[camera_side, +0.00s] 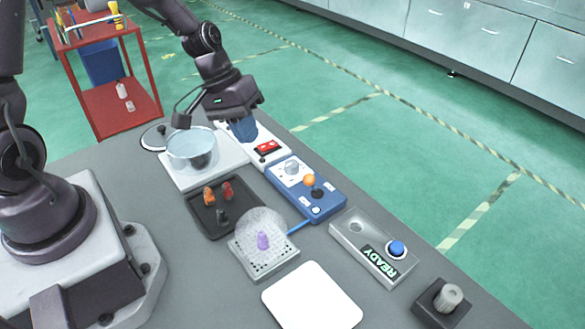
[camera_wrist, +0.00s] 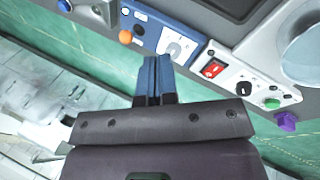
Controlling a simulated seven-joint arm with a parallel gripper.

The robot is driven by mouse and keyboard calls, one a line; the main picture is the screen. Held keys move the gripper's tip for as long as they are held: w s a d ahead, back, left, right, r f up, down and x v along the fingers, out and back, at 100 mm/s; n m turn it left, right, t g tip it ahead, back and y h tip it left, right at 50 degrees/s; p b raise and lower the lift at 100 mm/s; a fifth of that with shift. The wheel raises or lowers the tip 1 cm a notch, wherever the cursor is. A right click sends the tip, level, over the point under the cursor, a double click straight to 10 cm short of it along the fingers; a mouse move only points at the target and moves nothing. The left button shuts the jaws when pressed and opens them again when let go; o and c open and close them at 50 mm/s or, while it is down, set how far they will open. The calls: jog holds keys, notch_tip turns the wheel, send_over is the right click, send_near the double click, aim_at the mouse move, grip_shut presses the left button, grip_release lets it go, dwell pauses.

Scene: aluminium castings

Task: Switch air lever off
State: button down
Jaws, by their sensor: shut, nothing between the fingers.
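A blue control box (camera_side: 306,190) stands on the table. It carries a lever with an orange ball knob (camera_side: 309,180) and a round white dial (camera_side: 291,167). In the wrist view the box (camera_wrist: 150,22) is at the top, with the orange knob (camera_wrist: 126,37) left of my fingers. My gripper (camera_side: 243,135) is shut and empty, its blue fingers above the white panel (camera_side: 250,137), behind the blue box. In the wrist view my gripper (camera_wrist: 154,62) points at the box's near edge, right of the knob. It appears apart from the lever.
The white panel has a red switch (camera_wrist: 213,68), a black knob (camera_wrist: 243,88) and a green button (camera_wrist: 271,103). A glass vessel (camera_side: 192,147), a dark tray (camera_side: 222,206) with several pieces, a domed plate (camera_side: 263,241) and a grey READY box (camera_side: 372,246) stand nearby.

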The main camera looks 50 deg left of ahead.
aim_at(312, 185)
jog(key=shift+w+a+r+t, duration=0.2)
jog(key=shift+w+t, duration=0.1)
jog(key=shift+w, duration=0.3)
jog(key=shift+d+f, duration=0.1)
jog(key=shift+w+d+f, duration=0.8)
jog(key=shift+d+f, duration=0.25)
jog(key=shift+f, duration=0.4)
jog(key=shift+w+d+f, duration=0.75)
jog(key=shift+d+f, duration=0.3)
jog(key=shift+f, duration=0.45)
jog(key=shift+w+d+f, duration=0.8)
jog(key=shift+d+f, duration=0.25)
jog(key=shift+f, duration=0.4)
